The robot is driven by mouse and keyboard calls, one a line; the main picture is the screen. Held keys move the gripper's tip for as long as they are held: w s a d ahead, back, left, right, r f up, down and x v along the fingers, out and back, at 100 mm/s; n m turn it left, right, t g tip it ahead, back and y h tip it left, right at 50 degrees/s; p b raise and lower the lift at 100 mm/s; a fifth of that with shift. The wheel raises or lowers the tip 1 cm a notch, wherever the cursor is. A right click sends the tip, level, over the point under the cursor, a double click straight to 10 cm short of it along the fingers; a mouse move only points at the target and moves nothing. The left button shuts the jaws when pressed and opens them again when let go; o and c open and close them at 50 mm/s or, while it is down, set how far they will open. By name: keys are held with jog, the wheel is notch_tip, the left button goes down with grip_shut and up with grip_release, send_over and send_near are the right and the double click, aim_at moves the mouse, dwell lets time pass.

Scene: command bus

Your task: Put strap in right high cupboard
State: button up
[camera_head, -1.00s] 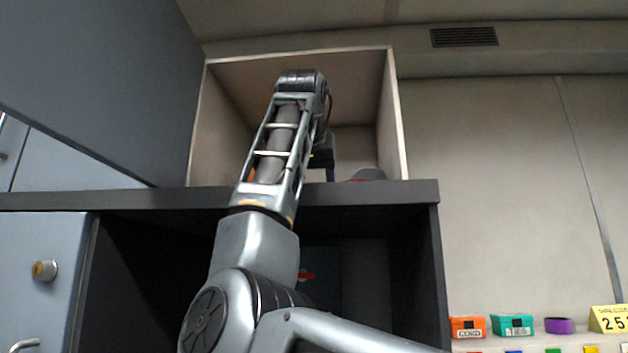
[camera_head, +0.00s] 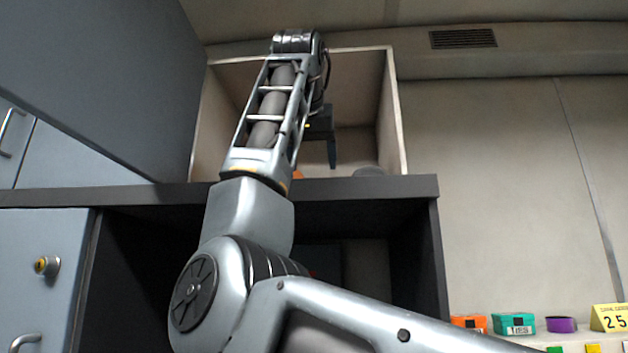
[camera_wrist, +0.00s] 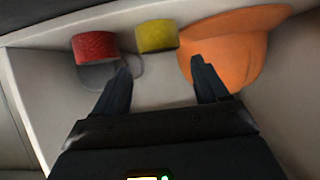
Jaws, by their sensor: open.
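The open high cupboard (camera_head: 392,115) stands above the dark counter. My gripper (camera_wrist: 160,70) is open, with its two dark fingers apart and nothing held between them. In the head view it is partly hidden behind my arm, inside the cupboard opening. In the wrist view a red roll (camera_wrist: 95,45) lies by the left fingertip, with a thin grey loop beside it. A yellow roll (camera_wrist: 156,35) is beyond the gap between the fingers. I cannot tell for sure which item is the strap.
An orange rounded item (camera_wrist: 240,45) lies by the right finger. A grey item (camera_head: 370,171) sits at the cupboard's front right. A large grey door panel (camera_head: 90,80) is at left. Orange (camera_head: 469,323) and teal (camera_head: 514,323) boxes and a purple roll (camera_head: 561,324) are at lower right.

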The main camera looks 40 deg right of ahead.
jog(key=b+v, duration=0.1)
jog(key=v, duration=0.5)
dwell(0.5)
